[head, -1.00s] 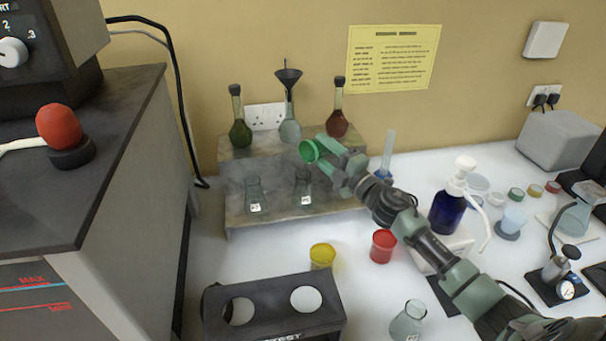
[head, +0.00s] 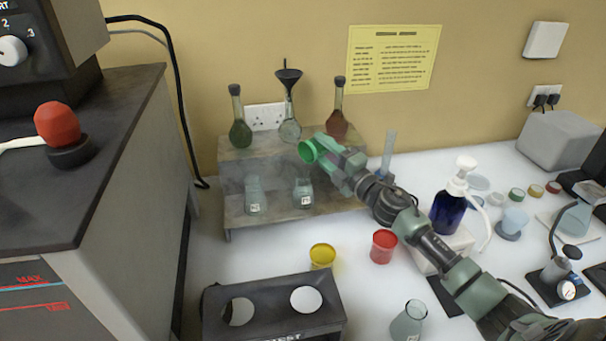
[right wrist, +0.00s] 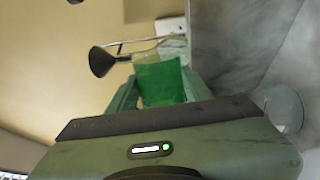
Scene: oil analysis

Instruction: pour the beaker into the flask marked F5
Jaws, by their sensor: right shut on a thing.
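In the right wrist view the beaker (right wrist: 162,82) sits between the fingers. Below it, on the stand's lower level, are two labelled conical flasks, a left one (head: 254,193) and a right one (head: 303,191). Another labelled flask (head: 407,323) stands at the front of the bench. The labels are too small to read surely. No liquid stream is visible. My left gripper is out of view.
The stand (head: 275,149) carries a green flask (head: 240,133), a flask with a black funnel (head: 289,78) and a red-brown flask (head: 338,123) on top. Yellow (head: 322,256) and red (head: 383,246) cups and a black holder (head: 273,320) lie in front. A blue bottle (head: 446,213) stands right.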

